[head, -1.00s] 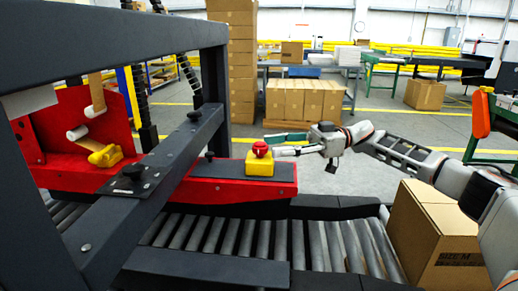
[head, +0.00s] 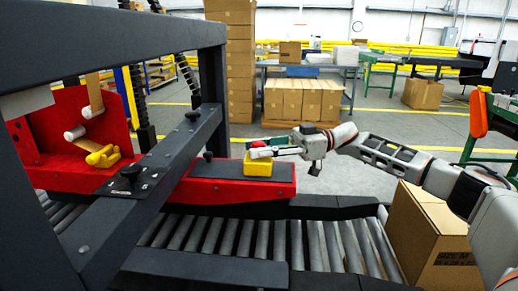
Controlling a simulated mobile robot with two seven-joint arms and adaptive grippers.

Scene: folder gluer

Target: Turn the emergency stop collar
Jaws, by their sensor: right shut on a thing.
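The emergency stop has a yellow box (head: 257,168) on the end of the red and black machine rail, in the middle of the head view. A little of its red top, the emergency stop collar (head: 257,144), shows above my fingers. My right gripper (head: 261,152) reaches in from the right, level with the collar, and is shut on it. The fingers hide most of the collar, so its turn angle cannot be seen. My left gripper is not in view.
A dark frame bar (head: 150,180) crosses the left side, near a yellow part (head: 103,156) on a red plate. A roller conveyor (head: 230,236) runs below the rail. A cardboard box (head: 432,235) stands at the right, under my right arm. Open floor lies behind the rail.

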